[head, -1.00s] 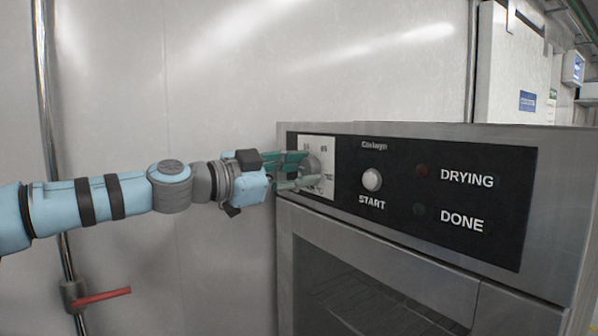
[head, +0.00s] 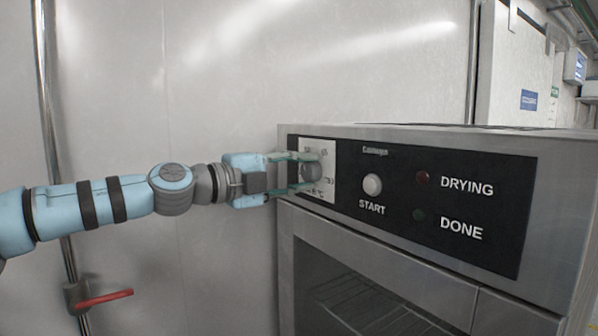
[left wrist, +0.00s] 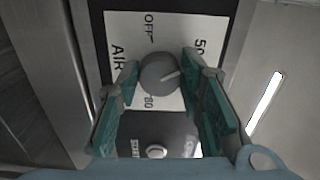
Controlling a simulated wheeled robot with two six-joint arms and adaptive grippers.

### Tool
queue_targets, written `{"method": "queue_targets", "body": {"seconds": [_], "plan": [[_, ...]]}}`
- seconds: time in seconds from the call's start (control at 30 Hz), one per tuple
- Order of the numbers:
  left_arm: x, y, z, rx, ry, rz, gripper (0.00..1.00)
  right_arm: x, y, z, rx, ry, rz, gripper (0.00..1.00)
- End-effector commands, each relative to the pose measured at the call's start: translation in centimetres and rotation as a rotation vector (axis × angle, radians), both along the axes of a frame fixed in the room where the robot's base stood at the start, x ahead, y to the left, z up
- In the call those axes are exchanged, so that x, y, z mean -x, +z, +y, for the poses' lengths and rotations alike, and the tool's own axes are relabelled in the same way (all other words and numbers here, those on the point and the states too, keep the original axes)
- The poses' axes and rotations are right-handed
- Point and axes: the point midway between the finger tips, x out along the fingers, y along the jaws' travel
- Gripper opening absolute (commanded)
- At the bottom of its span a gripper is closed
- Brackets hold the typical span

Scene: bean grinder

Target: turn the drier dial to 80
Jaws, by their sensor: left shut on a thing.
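The drier dial is a round grey knob (head: 311,173) on a white label plate (head: 319,146) at the left of the drier's black panel. In the left wrist view the dial (left wrist: 160,74) has a white pointer line towards the picture's right, slightly up. Around it I read OFF above, 50 at upper right, AIR at left and 80 below. My left gripper (head: 300,173) is shut on the dial, one green finger on each side; it also shows in the left wrist view (left wrist: 163,76). The fingers hide part of the plate. My right gripper is not in view.
The START button (head: 372,184) sits right of the dial, with the DRYING lamp (head: 422,177) and DONE lamp (head: 419,215) beyond. The drier door (head: 380,262) is below. A red-handled pipe valve (head: 104,298) is at lower left. Space left of the drier is open.

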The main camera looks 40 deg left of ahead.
Motion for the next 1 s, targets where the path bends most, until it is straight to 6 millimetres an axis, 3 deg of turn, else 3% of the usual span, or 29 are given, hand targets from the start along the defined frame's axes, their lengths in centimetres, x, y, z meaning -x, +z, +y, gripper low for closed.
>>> {"method": "queue_targets", "body": {"seconds": [1.0], "plan": [[0.1,0.5,-0.1,-0.920,0.001,-0.278,0.06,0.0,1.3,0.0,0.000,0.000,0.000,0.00]]}}
